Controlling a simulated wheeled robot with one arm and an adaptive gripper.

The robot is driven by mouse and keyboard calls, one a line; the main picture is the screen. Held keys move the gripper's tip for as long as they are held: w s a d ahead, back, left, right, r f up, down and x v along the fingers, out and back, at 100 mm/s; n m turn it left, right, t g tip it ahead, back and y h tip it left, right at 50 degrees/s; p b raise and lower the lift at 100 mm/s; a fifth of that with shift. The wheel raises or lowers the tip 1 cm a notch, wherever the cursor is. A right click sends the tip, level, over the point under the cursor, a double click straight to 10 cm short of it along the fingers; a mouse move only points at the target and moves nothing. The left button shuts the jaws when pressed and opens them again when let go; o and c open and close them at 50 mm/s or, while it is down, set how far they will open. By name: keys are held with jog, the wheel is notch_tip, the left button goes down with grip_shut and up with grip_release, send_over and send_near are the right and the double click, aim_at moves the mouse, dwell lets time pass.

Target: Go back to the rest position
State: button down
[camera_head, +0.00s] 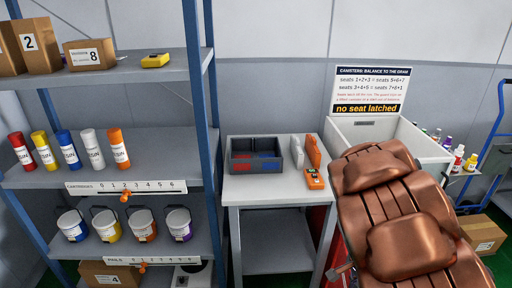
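A large copper-coloured jointed body, which looks like my own arm, fills the lower right and rises in front of the white bin (432,147). I cannot make out any gripper fingers. A small grey piece shows beside its lower left edge, but I cannot tell what it is. Whether my gripper holds anything is not shown.
A blue-framed shelf (150,75) at left holds boxes, a yellow device (155,60), several canisters (68,149) and several pails (107,225). A white table (262,190) bears a dark divided tray (242,168) and an orange device (314,179). A sign (372,91) reads "no seat latched".

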jog(key=s+a+r+n+y, duration=0.2)
jog(key=s+a+r+n, duration=0.6)
jog(key=r, duration=0.4)
jog(key=s+a+r+n+g, duration=0.1)
jog(key=s+r+n, duration=0.2)
jog(key=s, duration=0.4)
jog(key=s+a+r+n+g+h, duration=0.1)
jog(key=s+r, duration=0.3)
jog(key=s, duration=0.4)
jog(key=shift+a+r+n, duration=0.15)
jog(key=shift+r+n, duration=0.05)
jog(key=shift+n, duration=0.7)
